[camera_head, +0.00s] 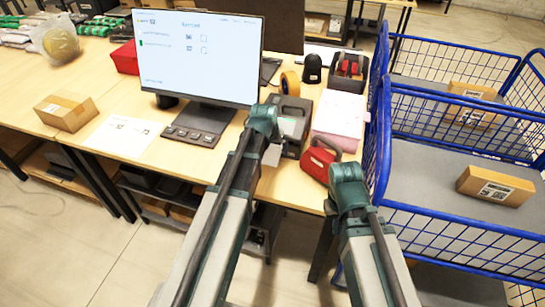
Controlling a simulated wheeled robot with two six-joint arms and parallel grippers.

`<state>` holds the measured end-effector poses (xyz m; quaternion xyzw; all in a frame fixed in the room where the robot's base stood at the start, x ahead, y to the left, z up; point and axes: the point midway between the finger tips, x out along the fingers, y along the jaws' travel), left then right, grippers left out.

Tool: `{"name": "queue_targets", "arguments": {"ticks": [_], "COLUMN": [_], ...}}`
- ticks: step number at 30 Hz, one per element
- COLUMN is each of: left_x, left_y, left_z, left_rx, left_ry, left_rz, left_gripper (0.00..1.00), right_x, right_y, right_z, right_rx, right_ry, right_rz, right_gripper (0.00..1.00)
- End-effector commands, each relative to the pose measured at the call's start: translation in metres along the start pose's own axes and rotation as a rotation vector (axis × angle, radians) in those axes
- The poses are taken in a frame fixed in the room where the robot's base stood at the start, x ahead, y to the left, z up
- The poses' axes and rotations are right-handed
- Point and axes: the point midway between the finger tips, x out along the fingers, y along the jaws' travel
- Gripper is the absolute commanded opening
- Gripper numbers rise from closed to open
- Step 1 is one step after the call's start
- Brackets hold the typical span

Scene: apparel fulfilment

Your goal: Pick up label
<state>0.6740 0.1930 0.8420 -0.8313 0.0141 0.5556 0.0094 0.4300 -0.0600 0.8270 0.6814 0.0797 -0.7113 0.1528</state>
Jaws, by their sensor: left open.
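My left gripper (273,153) is at the front of a dark label printer (294,117) on the table, mostly hidden by its own wrist. It is open, with a grey finger showing beside the printer. I cannot make out a separate label at the printer; the wrist covers part of its front. My right arm ends in a green wrist joint by the table's front right edge, and its gripper does not show.
A red-and-black tool (320,158) and a pink box (341,117) lie right of the printer. A monitor (197,55) stands behind left, with a printed sheet (123,135) and a cardboard box (66,111) further left. Blue wire carts (460,150) holding boxes stand right.

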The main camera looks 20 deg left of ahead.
Motion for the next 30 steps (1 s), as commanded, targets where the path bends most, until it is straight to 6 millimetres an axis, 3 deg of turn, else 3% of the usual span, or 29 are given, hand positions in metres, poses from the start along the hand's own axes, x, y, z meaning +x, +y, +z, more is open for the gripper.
{"name": "queue_targets", "arguments": {"ticks": [4,12,23,30], "left_x": [-0.001,-0.002,-0.002,-0.012], "left_y": [0.000,0.000,0.000,0.001], "left_z": [0.000,0.000,0.000,-0.005], "left_rx": [0.000,0.000,0.000,0.000], "left_ry": [0.000,0.000,0.000,0.000], "left_rz": [0.000,0.000,0.000,0.000], "left_gripper": [1.00,0.56,0.55,0.55], "right_x": [-0.001,-0.001,-0.002,-0.013], "right_y": [0.000,0.000,0.000,0.001], "right_z": [0.000,0.000,0.000,0.001], "right_rx": [0.000,0.000,0.000,0.000], "right_ry": [0.000,0.000,0.000,0.000], "right_rz": [0.000,0.000,0.000,0.000], "right_gripper": [0.00,0.00,0.00,0.00]}}
